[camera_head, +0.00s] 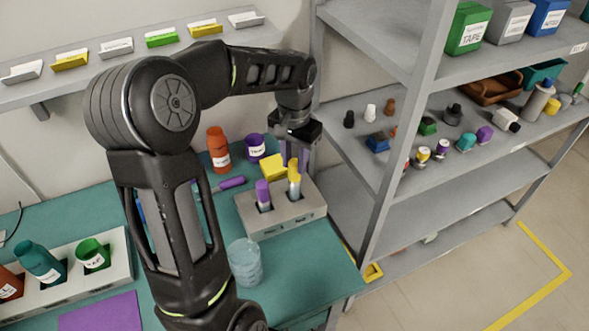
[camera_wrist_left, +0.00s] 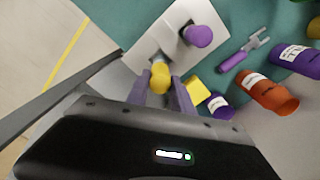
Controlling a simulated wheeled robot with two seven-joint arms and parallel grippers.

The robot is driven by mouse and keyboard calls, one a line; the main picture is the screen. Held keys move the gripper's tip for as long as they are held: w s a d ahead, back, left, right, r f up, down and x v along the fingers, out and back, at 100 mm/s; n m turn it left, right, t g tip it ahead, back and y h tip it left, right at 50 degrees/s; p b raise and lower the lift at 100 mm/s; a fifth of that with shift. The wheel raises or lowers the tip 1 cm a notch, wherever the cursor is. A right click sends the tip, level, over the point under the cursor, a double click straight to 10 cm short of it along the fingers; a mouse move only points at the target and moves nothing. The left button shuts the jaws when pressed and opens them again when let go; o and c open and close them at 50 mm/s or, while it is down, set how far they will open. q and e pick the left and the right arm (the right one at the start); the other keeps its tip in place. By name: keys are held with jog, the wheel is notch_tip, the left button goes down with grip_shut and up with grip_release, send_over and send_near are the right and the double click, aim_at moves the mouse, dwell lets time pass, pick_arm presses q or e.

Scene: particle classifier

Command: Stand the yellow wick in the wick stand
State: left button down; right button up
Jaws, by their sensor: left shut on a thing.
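The grey wick stand (camera_head: 284,221) sits on the teal bench, and it also shows in the left wrist view (camera_wrist_left: 180,22). A purple-topped wick (camera_head: 263,192) stands upright in its left slot. The yellow wick (camera_head: 294,178) is upright at the right slot, with its pale lower part reaching the slot opening; I cannot tell whether it rests on the bottom. My left gripper (camera_head: 295,160) comes down from above and behind, shut on the yellow wick's upper part. In the left wrist view, the yellow wick (camera_wrist_left: 160,76) is between the two fingertips. My right gripper is not in view.
A yellow block (camera_head: 272,167) sits behind the stand. Orange (camera_head: 218,148) and purple (camera_head: 255,147) cups stand farther back. A purple-handled tool (camera_head: 230,183) lies left of the stand. A clear beaker (camera_head: 244,262) is in front. The shelf post (camera_head: 400,140) rises to the right.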

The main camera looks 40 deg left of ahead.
aim_at(294, 171)
pick_arm(q)
jog(key=shift+f, duration=1.8)
jog(key=c, duration=1.1)
grip_release()
notch_tip(294, 171, up, 12)
jog(key=shift+r+b, duration=0.15)
jog(key=shift+b, duration=0.2)
